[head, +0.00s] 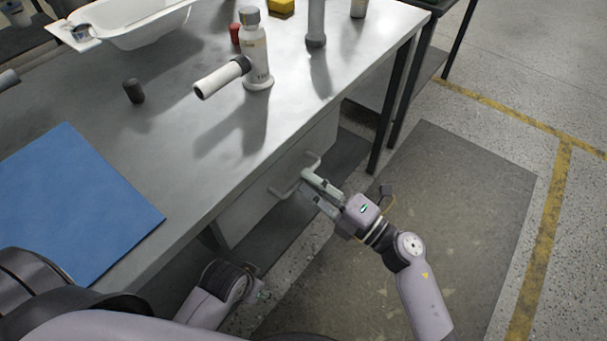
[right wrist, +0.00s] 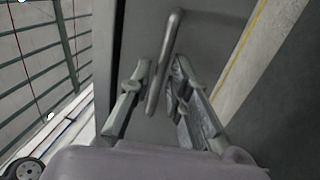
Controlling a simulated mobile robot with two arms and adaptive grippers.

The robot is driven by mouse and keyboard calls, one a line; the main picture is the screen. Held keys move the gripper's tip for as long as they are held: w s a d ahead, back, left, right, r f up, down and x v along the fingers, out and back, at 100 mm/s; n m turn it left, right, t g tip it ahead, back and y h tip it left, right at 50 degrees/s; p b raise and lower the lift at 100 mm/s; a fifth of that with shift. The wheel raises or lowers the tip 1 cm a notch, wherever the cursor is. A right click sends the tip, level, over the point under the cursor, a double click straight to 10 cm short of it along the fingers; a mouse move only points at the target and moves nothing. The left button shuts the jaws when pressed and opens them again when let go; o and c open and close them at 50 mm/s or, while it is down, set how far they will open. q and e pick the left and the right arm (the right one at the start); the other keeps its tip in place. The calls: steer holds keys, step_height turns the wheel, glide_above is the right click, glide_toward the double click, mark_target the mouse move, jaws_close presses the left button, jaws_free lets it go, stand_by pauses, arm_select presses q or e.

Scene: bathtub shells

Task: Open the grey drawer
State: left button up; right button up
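The grey drawer (head: 243,212) is under the workbench and looks shut, its front flush below the tabletop. Its bar handle (head: 283,188) stands out from the front. My right gripper (head: 306,182) is at the handle, coming from the lower right. In the right wrist view the handle (right wrist: 164,62) runs between the two parted fingers of the gripper (right wrist: 161,68), with a gap visible on both sides. I cannot tell whether a finger touches it.
The workbench (head: 185,125) carries a blue mat (head: 75,205), a white bottle (head: 256,55), a white cylinder with a dark end (head: 220,79), a dark small cylinder (head: 134,90) and a white tub (head: 140,25). Dark table legs (head: 390,105) stand right of the drawer. The floor in front is clear.

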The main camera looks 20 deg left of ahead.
steer(key=shift+x, duration=1.15)
steer(key=shift+c, duration=0.5)
jaws_close()
